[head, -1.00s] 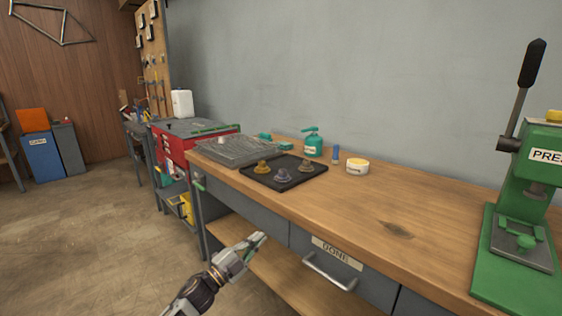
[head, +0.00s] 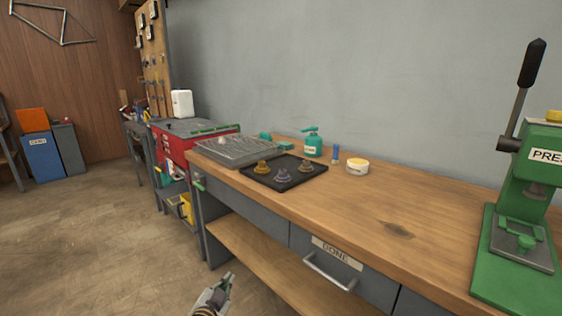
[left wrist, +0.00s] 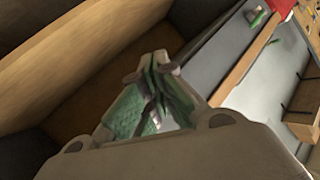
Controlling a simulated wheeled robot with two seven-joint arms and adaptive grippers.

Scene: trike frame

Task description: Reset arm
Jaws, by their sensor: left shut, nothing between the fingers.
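My left gripper (head: 226,284) is low at the bottom of the head view, in front of the bench and below its top. It is shut and empty, apart from everything around it. In the left wrist view its fingertips (left wrist: 157,62) come together, with the bench's lower shelf (left wrist: 75,75) behind them. Most of my left arm is below the head view's edge. My right gripper is in neither view.
The wooden workbench (head: 400,215) has a drawer labelled DONE (head: 335,265). Floor at left is free.

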